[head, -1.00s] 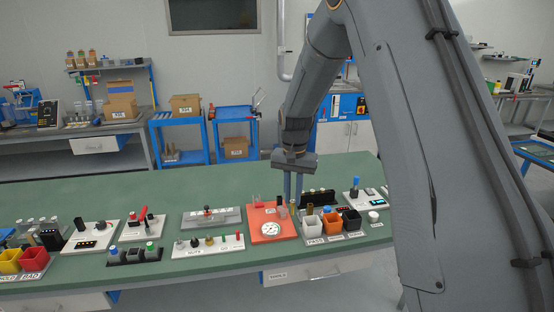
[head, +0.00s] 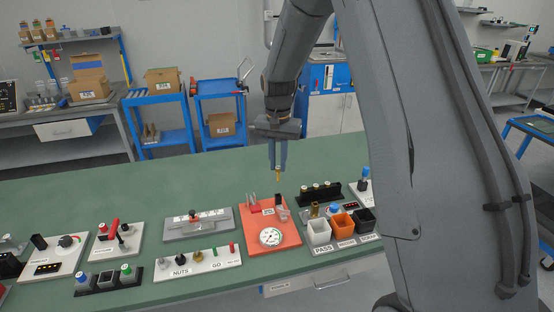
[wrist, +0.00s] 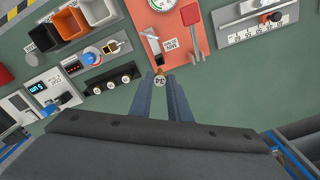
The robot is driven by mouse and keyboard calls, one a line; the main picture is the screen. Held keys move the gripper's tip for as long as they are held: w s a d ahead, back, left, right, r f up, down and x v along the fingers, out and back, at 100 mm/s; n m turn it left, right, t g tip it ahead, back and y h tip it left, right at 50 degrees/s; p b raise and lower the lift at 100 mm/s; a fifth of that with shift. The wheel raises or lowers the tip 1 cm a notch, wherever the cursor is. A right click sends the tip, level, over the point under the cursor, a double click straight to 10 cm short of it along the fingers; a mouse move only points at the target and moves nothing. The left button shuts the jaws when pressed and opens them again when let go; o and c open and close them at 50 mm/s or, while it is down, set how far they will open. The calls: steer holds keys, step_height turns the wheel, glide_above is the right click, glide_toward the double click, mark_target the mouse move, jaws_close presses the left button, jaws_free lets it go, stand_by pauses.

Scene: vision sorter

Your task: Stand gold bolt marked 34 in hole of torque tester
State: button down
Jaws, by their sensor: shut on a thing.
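My gripper (head: 278,166) is shut on a gold bolt (head: 278,176) and holds it in the air above the bench, behind the orange-red plate. The bolt hangs roughly upright. I cannot read a label naming the torque tester. A grey unit with a blue knob and small display (wrist: 90,58) stands behind the bins, and a white unit with a lit display (wrist: 40,88) stands farther right. No hole is clear in either.
A black rack (head: 320,192) with several bolts is right of my gripper. White, orange and black bins (head: 319,232) stand in front. The orange-red plate (head: 283,238) carries a dial and upright parts. A grey scale fixture (head: 180,229) is left. The bench's back is clear.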

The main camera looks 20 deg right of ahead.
mark_target(278, 181)
steer(key=shift+f+b, duration=1.15)
steer(key=shift+f, duration=1.5)
steer(key=shift+f+b, duration=0.55)
steer(key=shift+f, duration=1.2)
steer(key=c, duration=1.6)
jaws_free()
steer(key=shift+o, duration=0.4)
steer(key=shift+s, duration=0.1)
steer(key=o, duration=0.3)
steer(key=shift+o, duration=0.2)
